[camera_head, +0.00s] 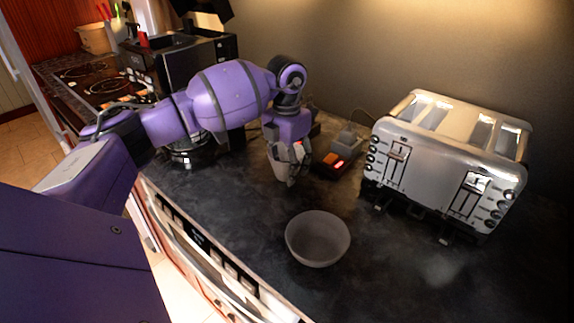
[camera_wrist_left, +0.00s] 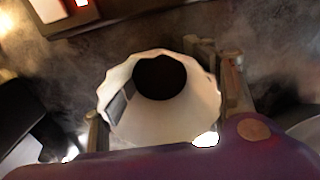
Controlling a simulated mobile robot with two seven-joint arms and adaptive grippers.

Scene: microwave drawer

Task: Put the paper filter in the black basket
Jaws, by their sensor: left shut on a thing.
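In the left wrist view, the pale paper filter (camera_wrist_left: 150,125) is a cone with a wavy rim and a dark round middle. My left gripper (camera_head: 289,172) is shut on its wall, with fingers on both sides of it. In the head view, the gripper points down above the dark counter, and a pale part of the filter (camera_head: 276,166) shows beside the fingers. A dark round object (camera_head: 190,157) sits on the counter behind my left arm, partly hidden; I cannot tell whether it is the black basket. My right gripper is in neither view.
A grey-brown bowl (camera_head: 318,238) stands empty near the counter's front edge. A silver toaster (camera_head: 440,165) stands at the right. A small device with a red display (camera_head: 337,164) is just right of the gripper. A black appliance (camera_head: 180,65) stands at the back left.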

